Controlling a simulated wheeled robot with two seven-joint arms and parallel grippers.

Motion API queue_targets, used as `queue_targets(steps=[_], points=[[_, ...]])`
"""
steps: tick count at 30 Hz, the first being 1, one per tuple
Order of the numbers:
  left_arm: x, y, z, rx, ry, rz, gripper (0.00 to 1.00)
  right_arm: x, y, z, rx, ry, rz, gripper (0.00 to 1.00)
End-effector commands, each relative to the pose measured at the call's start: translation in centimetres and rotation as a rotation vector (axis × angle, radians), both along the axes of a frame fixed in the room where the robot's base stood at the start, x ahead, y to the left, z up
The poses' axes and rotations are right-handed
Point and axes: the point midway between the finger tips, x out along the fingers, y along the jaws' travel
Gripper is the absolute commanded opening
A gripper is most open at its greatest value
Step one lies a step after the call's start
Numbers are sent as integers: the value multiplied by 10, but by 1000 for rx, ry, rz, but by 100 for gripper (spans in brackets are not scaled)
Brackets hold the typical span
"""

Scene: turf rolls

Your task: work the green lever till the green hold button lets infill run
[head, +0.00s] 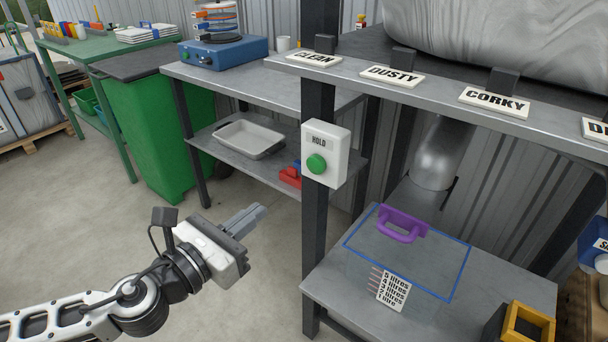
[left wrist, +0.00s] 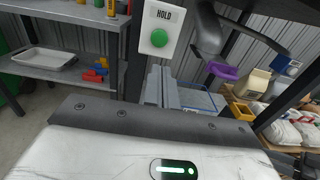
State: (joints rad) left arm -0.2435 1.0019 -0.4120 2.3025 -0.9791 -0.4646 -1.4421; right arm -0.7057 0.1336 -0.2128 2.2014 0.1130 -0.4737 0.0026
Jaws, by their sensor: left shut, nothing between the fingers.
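The green hold button (head: 316,163) sits on a white box (head: 338,150) marked HOLD, fixed to a dark post. The button also shows in the left wrist view (left wrist: 159,38), above and ahead of the fingers. My left gripper (head: 262,209) is shut and empty, lower left of the button and apart from it. Its fingers also show in the left wrist view (left wrist: 160,78). A grey spout (head: 436,160) hangs above a clear, blue-rimmed box (head: 350,245) with a purple handle (head: 402,224) and a litre scale. I see no green lever. My right gripper is out of view.
The dark post (head: 316,245) stands right of my gripper. An upper shelf carries signs CLEAN (head: 314,58), DUSTY (head: 392,76) and CORKY (head: 494,101). A white tray (head: 262,151) lies on a lower shelf near a green bin (head: 150,135). Floor around my left arm is clear.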

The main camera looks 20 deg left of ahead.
Motion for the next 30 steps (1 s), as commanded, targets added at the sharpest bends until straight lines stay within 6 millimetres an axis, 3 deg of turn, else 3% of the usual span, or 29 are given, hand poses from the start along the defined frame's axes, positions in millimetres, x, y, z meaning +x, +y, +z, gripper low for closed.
queue_targets(steps=[8,21,30], points=[[17,-5,2,-6,-1,3,0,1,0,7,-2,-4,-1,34],[96,-35,3,-7,1,2,0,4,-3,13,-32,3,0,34],[128,-47,0,-4,3,1,0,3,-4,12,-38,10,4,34]])
